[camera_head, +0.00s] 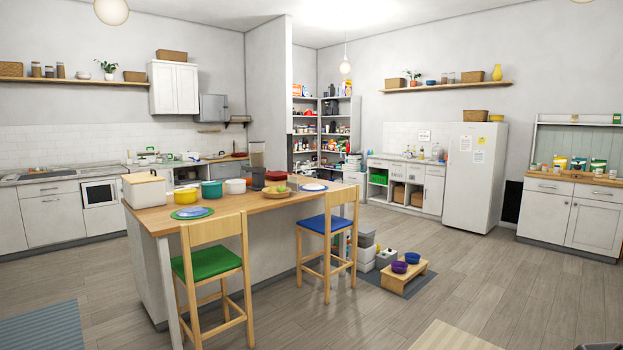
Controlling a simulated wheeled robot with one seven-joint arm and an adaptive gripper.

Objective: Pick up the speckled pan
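I cannot make out a speckled pan for certain in the head view. Several pots and bowls stand on the wooden island: a yellow pot (185,197), a teal pot (211,190), a white pot (235,186) and a dark red container (276,177). Small items, perhaps cookware, stand on the back-left counter (205,161), too small to tell speckles. My gripper is not in view.
The island (160,219) fills the centre left, with a green-seated chair (208,264) and a blue-seated chair (327,223) before it. A wooden stand with bowls (403,279) is on the floor. A white fridge (473,175) stands behind. Floor at right is open.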

